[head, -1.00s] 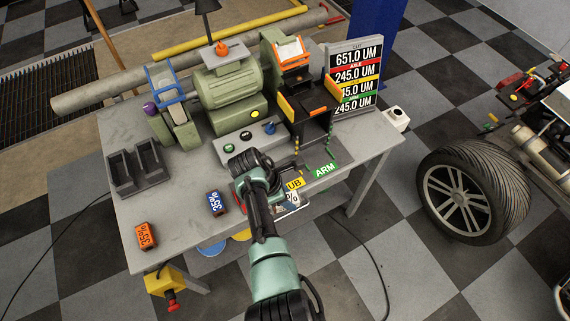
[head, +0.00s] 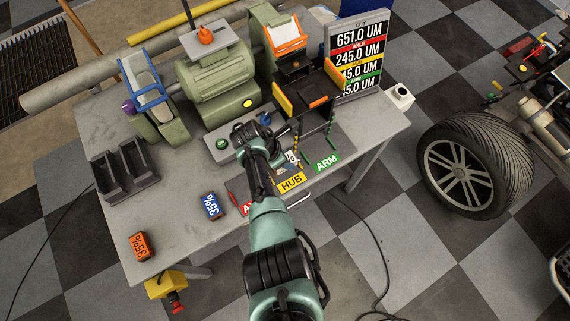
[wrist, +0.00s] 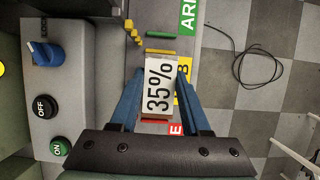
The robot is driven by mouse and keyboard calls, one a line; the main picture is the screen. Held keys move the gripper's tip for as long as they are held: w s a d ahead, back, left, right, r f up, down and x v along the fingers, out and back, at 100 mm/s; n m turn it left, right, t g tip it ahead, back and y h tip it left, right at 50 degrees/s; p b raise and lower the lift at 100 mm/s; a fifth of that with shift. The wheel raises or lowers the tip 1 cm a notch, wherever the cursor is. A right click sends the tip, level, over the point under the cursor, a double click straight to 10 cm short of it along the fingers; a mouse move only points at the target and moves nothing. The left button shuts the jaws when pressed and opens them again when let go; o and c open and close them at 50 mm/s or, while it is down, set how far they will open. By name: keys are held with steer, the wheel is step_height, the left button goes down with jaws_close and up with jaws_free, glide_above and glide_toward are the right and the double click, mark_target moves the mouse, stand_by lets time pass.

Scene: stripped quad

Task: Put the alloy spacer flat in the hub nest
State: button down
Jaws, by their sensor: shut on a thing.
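My gripper (wrist: 160,76) is shut on a white-faced block marked 35% (wrist: 159,92), which I take to be the alloy spacer. Its printed face is toward the wrist camera, with a blue finger on each side. In the head view only a small white part of the spacer (head: 292,158) shows beside my wrist. The yellow HUB label (head: 291,182) is on the front edge of the bench, between the red label and the green ARM label (head: 327,162). In the wrist view the spacer covers part of the HUB label (wrist: 182,88). The hub nest is hidden; contact with it cannot be told.
A blue 35% block (head: 212,206) and an orange 35% block (head: 139,246) lie on the bench. The control box (wrist: 47,90) with a blue knob and the green machine (head: 215,85) stand behind my gripper.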

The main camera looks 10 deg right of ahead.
steer(key=shift+f+b, duration=1.35)
steer(key=shift+f, duration=1.1)
steer(key=shift+f, duration=0.15)
steer(key=shift+c, duration=1.8)
jaws_free()
